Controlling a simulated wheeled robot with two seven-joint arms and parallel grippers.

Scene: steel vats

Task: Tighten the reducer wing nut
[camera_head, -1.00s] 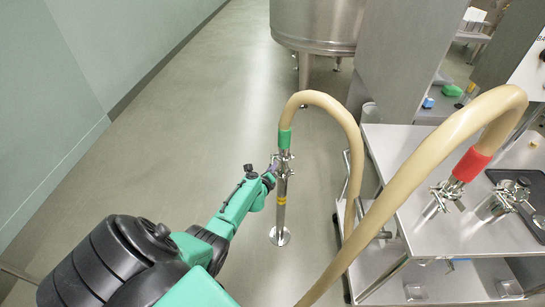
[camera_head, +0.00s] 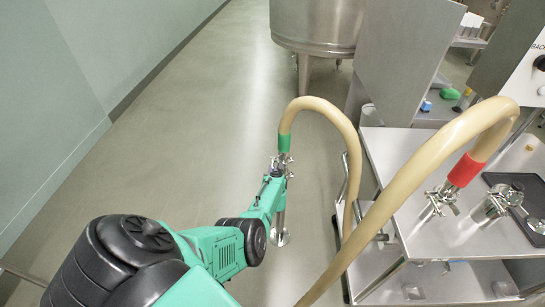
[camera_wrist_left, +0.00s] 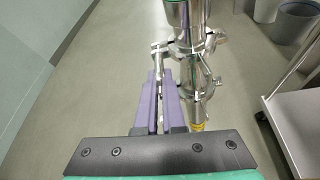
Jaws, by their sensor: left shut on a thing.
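A steel pipe stand (camera_head: 280,215) stands upright on the floor. A beige hose with a green band (camera_head: 284,142) joins its top. Below the band are steel clamps, clearer in the left wrist view: an upper clamp (camera_wrist_left: 188,46) and a lower clamp (camera_wrist_left: 207,82) above a yellow band (camera_wrist_left: 197,126). My left gripper (camera_head: 277,167) is at the left of these clamps. Its purple fingers (camera_wrist_left: 160,84) are shut on a small steel part at the upper clamp's left side, apparently the reducer wing nut (camera_wrist_left: 157,68); the fingers partly hide it. My right gripper is out of view.
A steel cart (camera_head: 440,225) stands at the right, with the hose's red-banded end (camera_head: 466,170) and steel fittings on top. A large steel vat (camera_head: 318,25) is at the back. The floor left of the stand is clear up to the wall.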

